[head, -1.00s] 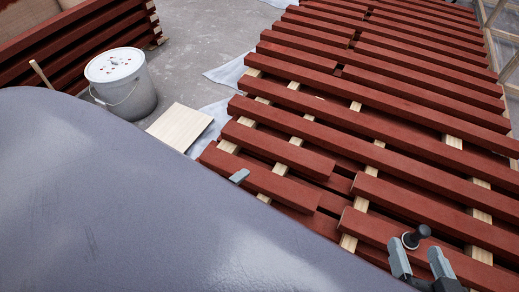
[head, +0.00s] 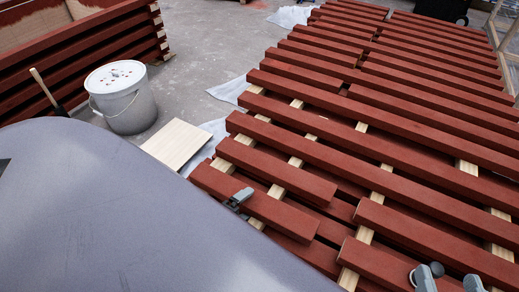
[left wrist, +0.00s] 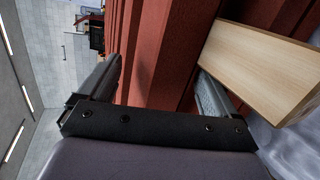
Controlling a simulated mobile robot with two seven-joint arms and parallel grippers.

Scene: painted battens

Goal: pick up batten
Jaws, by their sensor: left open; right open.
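Dark red painted battens lie in rows across pale wooden bearers. A short red batten (head: 282,214) lies at the near left end of the rows. My left gripper (head: 238,199) is at this batten, with only its grey tip showing past my arm. In the left wrist view, my left gripper (left wrist: 158,88) is open, with red batten surface (left wrist: 152,50) between and beyond its fingers. I cannot tell whether the fingers touch it. My right gripper (head: 448,282) is open at the bottom right, over the near battens, partly cut off by the picture edge.
A white lidded bucket (head: 124,98) stands on the concrete floor at left, beside a pale board (head: 176,144). Stacked red battens (head: 85,52) stand behind it. Pale sheeting (head: 228,90) lies by the rows. A pale wood block (left wrist: 258,70) is close to the left gripper.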

